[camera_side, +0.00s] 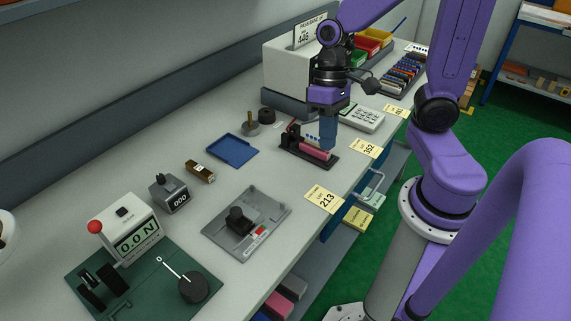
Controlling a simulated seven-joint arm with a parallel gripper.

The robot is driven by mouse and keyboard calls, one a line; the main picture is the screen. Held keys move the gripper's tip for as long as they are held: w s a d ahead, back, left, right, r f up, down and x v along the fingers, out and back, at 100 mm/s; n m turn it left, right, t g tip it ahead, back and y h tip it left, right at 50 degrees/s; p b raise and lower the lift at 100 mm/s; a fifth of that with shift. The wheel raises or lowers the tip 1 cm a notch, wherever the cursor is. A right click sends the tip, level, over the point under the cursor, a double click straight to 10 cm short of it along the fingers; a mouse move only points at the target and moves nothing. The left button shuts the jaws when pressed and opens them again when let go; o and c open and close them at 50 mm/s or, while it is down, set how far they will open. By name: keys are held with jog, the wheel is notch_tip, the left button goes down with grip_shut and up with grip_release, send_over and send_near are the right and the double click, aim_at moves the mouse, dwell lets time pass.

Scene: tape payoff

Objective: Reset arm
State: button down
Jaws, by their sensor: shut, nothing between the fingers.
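My gripper (327,146) points down over the bench and is shut, with nothing seen held in it. Its fingertips are at or just above a small black-based fixture (295,155) that carries a pink bar and a row of small blue dots. I cannot tell whether the fingertips touch it. My purple arm reaches over the bench from the right.
Near the fixture are a blue tray (232,150), a keypad device (361,118) and a white machine (289,68). A grey plate (246,224) and a force gauge (128,229) on a green mat (205,304) are in front. Yellow tags line the bench's edge. Bare bench lies between them.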

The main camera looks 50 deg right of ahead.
jog(key=s+a+r+n+t+h, duration=0.2)
jog(key=s+n, duration=0.6)
jog(key=n, duration=0.3)
jog(key=shift+s+a+n, duration=0.15)
jog(key=shift+s+n, duration=0.2)
jog(key=shift+n, duration=0.05)
